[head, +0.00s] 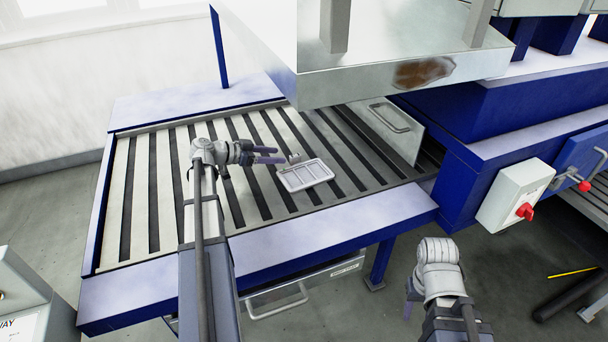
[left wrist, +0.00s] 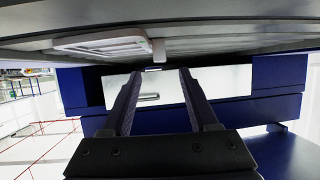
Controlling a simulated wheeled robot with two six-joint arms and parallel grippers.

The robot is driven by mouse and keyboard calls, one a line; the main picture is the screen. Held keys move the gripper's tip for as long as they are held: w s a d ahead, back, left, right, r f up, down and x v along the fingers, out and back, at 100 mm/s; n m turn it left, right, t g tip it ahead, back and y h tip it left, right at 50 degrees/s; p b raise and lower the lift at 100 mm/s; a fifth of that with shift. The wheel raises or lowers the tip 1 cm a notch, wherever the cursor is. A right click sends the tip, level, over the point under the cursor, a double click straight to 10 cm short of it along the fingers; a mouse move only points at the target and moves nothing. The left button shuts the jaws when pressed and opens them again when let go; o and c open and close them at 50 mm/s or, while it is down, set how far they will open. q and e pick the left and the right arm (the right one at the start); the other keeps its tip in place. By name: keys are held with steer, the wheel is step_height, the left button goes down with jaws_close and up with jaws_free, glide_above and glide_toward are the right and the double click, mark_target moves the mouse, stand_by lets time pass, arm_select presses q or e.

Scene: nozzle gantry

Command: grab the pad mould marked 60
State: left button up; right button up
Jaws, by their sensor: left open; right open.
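A light grey pad mould (head: 306,175) with a framed, divided face lies on the slatted bed, with a small tab at its far-left edge. No number can be read on it. My left gripper (head: 284,155) is open and empty, just left of the mould's tab, with its fingers pointing right. In the left wrist view the mould (left wrist: 105,42) and its tab show at the top, and the open fingers (left wrist: 160,74) have nothing between them. My right gripper (head: 409,298) hangs in front of the bed's near edge, away from the mould; its fingers are partly hidden.
The slatted bed (head: 150,190) has a blue frame (head: 330,232) and is mostly clear. A metal plate with a handle (head: 390,125) stands at the bed's right end. A large metal housing (head: 400,82) overhangs the back. A switch box (head: 515,195) is on the right.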

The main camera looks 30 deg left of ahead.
mark_target(293, 156)
arm_select(q)
steer(key=shift+b+x, duration=1.05)
steer(key=shift+x, duration=2.3)
steer(key=shift+a, duration=0.1)
jaws_close()
